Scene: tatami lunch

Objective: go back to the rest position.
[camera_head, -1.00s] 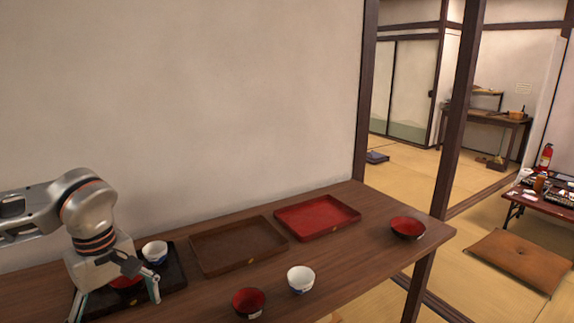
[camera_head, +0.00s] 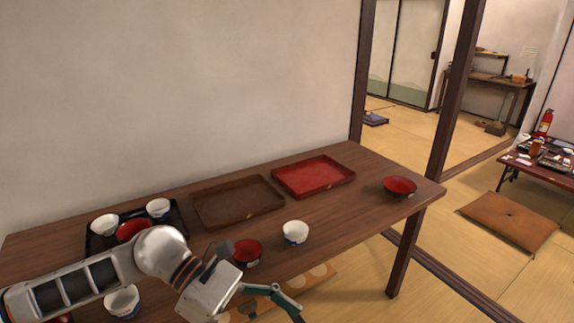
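My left arm comes in from the lower left, and my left gripper (camera_head: 262,316) is at the table's front edge, near the bottom of the view. Its teal fingers look spread apart with nothing visible between them; the tips are partly cut off. It is in front of a dark red bowl (camera_head: 247,252) and apart from the black tray (camera_head: 181,228). The black tray holds a red bowl (camera_head: 131,230) and two white bowls, one at its left (camera_head: 104,224) and one at its right (camera_head: 158,207). My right gripper is not in view.
On the wooden table are a brown tray (camera_head: 240,213), a red tray (camera_head: 318,187), a white bowl (camera_head: 295,232) and a red bowl (camera_head: 400,187) at the right. Another white bowl (camera_head: 122,302) stands at the front left, beside my arm. A floor cushion (camera_head: 508,222) lies right.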

